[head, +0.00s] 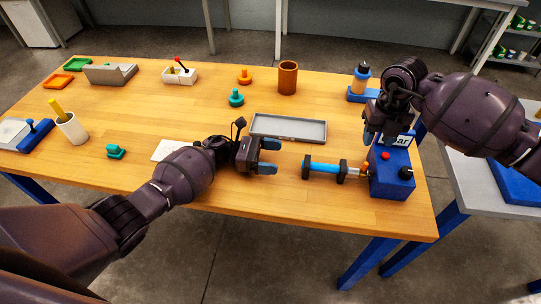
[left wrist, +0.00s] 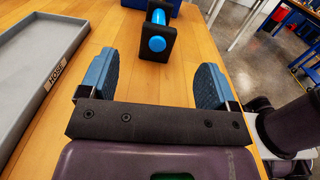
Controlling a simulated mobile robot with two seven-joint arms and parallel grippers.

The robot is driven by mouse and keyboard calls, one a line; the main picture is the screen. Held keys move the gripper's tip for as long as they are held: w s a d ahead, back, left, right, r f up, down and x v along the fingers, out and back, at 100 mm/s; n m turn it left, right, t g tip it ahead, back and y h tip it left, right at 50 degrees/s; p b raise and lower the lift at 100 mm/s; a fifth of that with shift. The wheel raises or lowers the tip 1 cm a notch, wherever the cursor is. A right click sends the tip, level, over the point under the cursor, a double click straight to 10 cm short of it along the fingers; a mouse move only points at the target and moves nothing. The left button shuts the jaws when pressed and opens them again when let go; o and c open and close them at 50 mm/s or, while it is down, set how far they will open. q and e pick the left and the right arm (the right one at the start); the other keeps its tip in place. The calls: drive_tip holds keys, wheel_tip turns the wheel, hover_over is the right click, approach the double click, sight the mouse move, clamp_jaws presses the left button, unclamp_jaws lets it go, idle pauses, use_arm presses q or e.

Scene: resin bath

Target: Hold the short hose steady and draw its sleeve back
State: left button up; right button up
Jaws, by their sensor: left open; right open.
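The short blue hose (head: 325,168) lies across two black holders (head: 342,171) near the table's front right. Its right end meets a blue box (head: 392,172) with a red button and black knob; a small orange-brown part, perhaps the sleeve (head: 365,169), shows there. In the left wrist view the hose (left wrist: 157,43) is seen end-on in its black holder. My left gripper (head: 269,156) is open and empty, left of the hose and pointing at its free end. My right gripper (head: 378,135) is open above the blue box, apart from the hose, and partly covers the box's label.
A grey tray (head: 288,138) lies behind my left gripper; its label reads HOSE in the left wrist view (left wrist: 57,74). A brown cup (head: 288,78), teal and orange knobs, and a blue-based bottle (head: 362,82) stand further back. The table's front edge is close to the hose.

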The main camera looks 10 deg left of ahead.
sight(304, 161)
use_arm(q)
drive_tip(key=shift+f+m, duration=0.1)
drive_tip(key=shift+m, duration=0.2)
drive_tip(key=d, duration=1)
drive_tip(key=shift+d, duration=0.25)
drive_tip(key=c, duration=1.1)
